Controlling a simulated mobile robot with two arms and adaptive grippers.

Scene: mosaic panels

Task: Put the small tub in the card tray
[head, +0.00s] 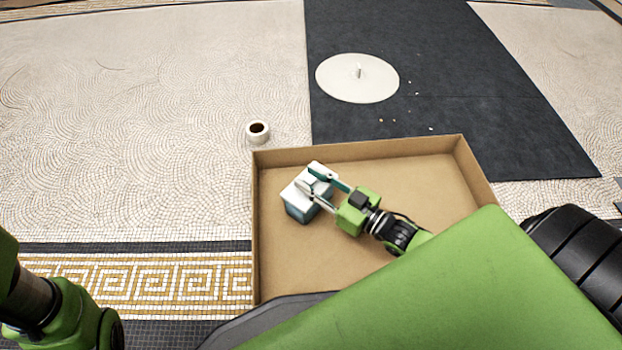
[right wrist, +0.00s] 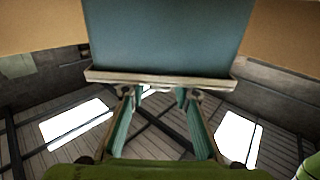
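The small tub (head: 298,208), a boxy white and blue-grey thing, is inside the outline of the card tray (head: 263,240), near its left side. I cannot tell if it rests on the tray floor. My right gripper (head: 309,177) is at the tub's top, its two fingers apart over it. In the right wrist view the tub's blue-grey side (right wrist: 170,35) and pale rim (right wrist: 160,78) fill the upper middle. The fingertips (right wrist: 157,95) meet the rim; whether they grip is hidden. My left gripper is out of view.
A white ring-shaped thing with a brown middle (head: 258,131) stands just beyond the tray's back left corner. A round white disc (head: 350,88) with a small peg lies on the dark mat (head: 450,90), with small bits nearby.

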